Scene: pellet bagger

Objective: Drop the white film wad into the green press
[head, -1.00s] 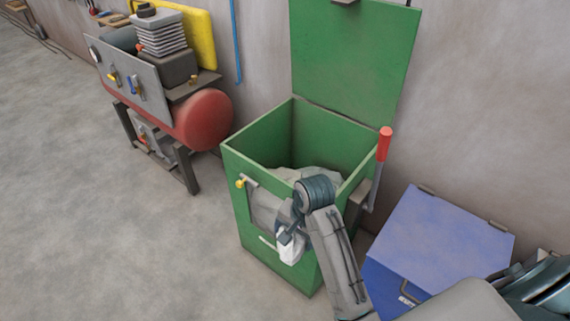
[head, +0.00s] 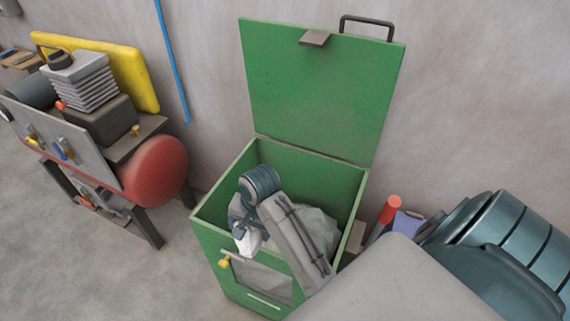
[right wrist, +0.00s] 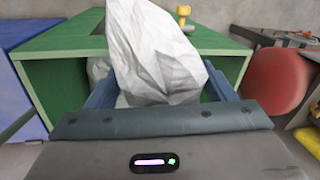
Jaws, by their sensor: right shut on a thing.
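The green press (head: 207,212) stands against the wall with its lid (head: 315,90) raised. Pale crumpled film (head: 318,228) lies inside it. My right gripper (head: 243,232) is at the press's front, over or just inside the opening. It is shut on the white film wad (head: 247,243), which hangs below the fingers in the head view. In the right wrist view the wad (right wrist: 155,55) fills the space between the fingers, with the green press (right wrist: 62,75) behind it. Whether the wad touches the film inside is hidden. My left gripper is not in view.
A red compressor tank (head: 160,170) on a stand is left of the press. A red-tipped lever (head: 391,209) is on the press's right side, with a blue box (head: 405,224) beyond it. A yellow latch knob (head: 224,263) is on the front.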

